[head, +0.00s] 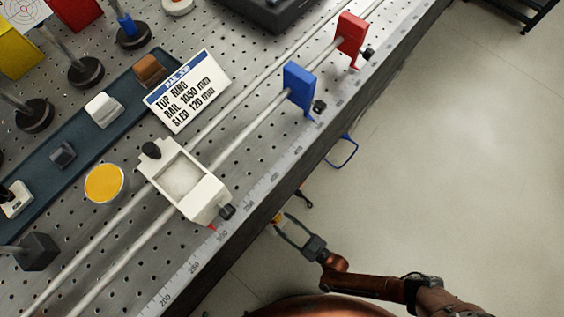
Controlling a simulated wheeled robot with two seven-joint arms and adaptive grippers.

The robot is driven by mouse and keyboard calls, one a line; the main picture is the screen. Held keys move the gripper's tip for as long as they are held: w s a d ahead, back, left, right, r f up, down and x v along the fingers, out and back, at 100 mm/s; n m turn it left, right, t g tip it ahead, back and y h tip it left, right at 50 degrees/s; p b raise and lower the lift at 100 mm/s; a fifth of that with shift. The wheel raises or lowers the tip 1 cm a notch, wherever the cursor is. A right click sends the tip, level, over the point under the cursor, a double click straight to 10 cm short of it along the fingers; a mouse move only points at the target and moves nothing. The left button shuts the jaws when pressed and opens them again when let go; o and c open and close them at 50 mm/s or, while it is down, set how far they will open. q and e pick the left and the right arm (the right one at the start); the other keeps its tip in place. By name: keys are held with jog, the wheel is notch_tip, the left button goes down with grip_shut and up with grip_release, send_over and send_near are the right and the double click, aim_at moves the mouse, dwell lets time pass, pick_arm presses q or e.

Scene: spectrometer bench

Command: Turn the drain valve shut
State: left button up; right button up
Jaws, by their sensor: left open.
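I cannot clearly make out the drain valve in the head view. A small yellow-orange piece (277,216) shows at the bench's front edge, mostly hidden, and I cannot tell whether it belongs to the valve. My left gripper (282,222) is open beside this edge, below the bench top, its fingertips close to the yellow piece. I cannot tell whether they touch it. A small black-and-orange part (303,198) sticks out from under the edge just above the gripper. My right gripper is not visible.
On the perforated bench, two rails carry a white sled (210,199), a blue block (299,88) and a red block (350,35). A yellow-topped round container (105,183) stands left of the sled. A blue loop (345,152) juts from the bench edge. Open floor (440,180) lies to the right.

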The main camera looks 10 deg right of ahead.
jog(key=shift+w+a, duration=0.25)
jog(key=shift+w, duration=0.1)
jog(key=shift+c, duration=0.4)
grip_shut()
